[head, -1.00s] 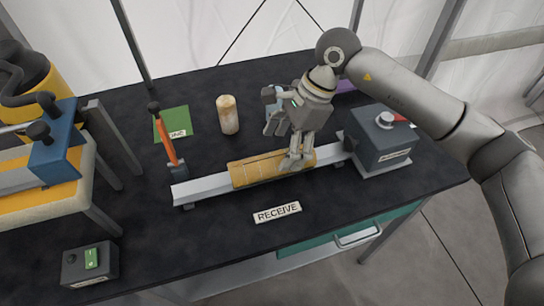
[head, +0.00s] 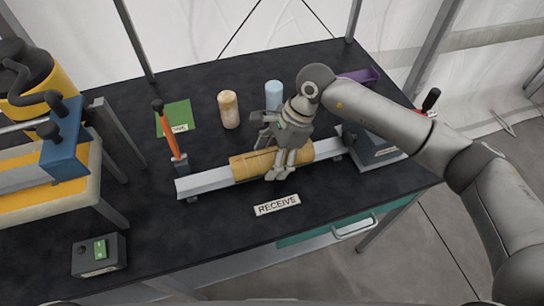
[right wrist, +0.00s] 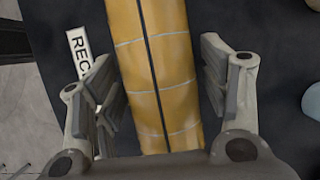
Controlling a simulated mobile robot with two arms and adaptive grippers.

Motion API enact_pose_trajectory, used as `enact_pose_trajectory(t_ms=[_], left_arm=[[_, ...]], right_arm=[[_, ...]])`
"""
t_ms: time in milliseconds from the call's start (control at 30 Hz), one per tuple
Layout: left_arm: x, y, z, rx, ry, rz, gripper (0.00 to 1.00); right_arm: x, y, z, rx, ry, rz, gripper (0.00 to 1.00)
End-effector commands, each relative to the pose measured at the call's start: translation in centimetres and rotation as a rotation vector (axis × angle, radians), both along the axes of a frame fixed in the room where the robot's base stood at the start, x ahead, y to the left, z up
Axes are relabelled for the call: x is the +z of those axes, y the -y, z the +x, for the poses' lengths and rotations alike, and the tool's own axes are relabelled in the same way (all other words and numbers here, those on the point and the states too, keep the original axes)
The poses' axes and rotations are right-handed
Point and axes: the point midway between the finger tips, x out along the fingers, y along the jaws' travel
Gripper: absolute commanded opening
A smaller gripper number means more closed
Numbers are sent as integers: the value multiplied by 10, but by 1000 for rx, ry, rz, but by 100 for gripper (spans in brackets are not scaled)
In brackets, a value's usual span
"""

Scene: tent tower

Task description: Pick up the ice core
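A long yellow-brown cylinder (head: 245,166) with a dark lengthwise seam lies in a pale channel rail (head: 205,184) on the black table. My right gripper (head: 280,166) is over its right half. In the right wrist view the cylinder (right wrist: 158,70) runs between the open fingers (right wrist: 162,85), with a gap on each side. An upright pale blue cylinder (head: 273,95) stands behind the gripper, and a tan, speckled one (head: 228,109) stands to its left. No label tells which is the ice core. My left gripper is not in view.
A RECEIVE label (head: 277,205) lies in front of the rail. An orange-handled lever (head: 168,135) stands at the rail's left end. A green mat (head: 176,117) lies at the back left.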

Motion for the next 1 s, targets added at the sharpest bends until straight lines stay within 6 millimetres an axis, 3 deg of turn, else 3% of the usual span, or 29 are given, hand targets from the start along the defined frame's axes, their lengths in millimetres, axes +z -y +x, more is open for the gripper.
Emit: enact_pose_trajectory(t_ms=[33,400,767,1000], left_arm=[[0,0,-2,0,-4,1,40],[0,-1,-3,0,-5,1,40],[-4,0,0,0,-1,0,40],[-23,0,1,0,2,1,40]], right_arm=[[0,0,0,0,0,0,57],[2,0,1,0,2,3,10],[5,0,1,1,3,3,10],[34,-1,-1,2,7,4,10]])
